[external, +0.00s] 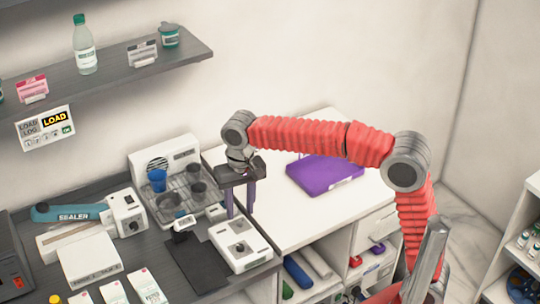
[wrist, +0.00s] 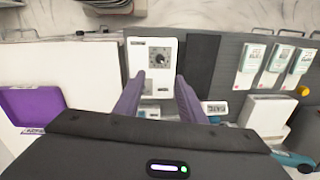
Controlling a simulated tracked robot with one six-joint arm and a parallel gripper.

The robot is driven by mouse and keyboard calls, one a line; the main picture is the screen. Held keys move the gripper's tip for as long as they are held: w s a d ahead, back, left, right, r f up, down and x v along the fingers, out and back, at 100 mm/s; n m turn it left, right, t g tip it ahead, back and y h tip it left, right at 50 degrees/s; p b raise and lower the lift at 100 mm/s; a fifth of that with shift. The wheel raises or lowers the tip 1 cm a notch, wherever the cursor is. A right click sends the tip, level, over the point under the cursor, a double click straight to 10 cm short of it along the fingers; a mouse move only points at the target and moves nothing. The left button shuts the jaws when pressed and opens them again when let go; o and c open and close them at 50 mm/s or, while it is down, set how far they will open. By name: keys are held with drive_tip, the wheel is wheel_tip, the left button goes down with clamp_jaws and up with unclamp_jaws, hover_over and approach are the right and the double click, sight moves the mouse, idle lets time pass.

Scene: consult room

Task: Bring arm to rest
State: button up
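My gripper (external: 241,200) hangs at the end of my red-sleeved arm, pointing down above the seam between the grey counter and the white counter. Its two purple fingers are apart, and nothing shows between them. In the wrist view my gripper (wrist: 160,98) also appears open and empty. Below and just beyond the fingertips is a white device with a dark dial (external: 240,246), which also shows in the wrist view (wrist: 153,75). I cannot tell the exact gap between the fingertips and the device.
A purple tray (external: 325,175) lies on the white counter (external: 285,215). Left of my gripper stand a rack with cups (external: 180,185), a dark mat (external: 197,267) and a blue-handled sealer (external: 70,212). A shelf (external: 110,72) with a bottle is above left. The white counter's front is clear.

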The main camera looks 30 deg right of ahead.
drive_tip(key=s+d+f+t, duration=0.1)
drive_tip(key=s+d, duration=0.4)
drive_tip(key=d, duration=0.5)
drive_tip(key=s+d+f+n+t, duration=0.1)
drive_tip(key=s+d, duration=0.4)
drive_tip(key=d, duration=0.6)
drive_tip(key=s+d+f+t, duration=0.1)
drive_tip(key=s+d+t, duration=0.2)
drive_tip(key=d, duration=0.7)
drive_tip(key=s, duration=0.2)
drive_tip(key=shift+s+d+f+t, duration=0.3)
drive_tip(key=shift+s, duration=0.05)
drive_tip(key=shift+c, duration=0.5)
idle(1.4)
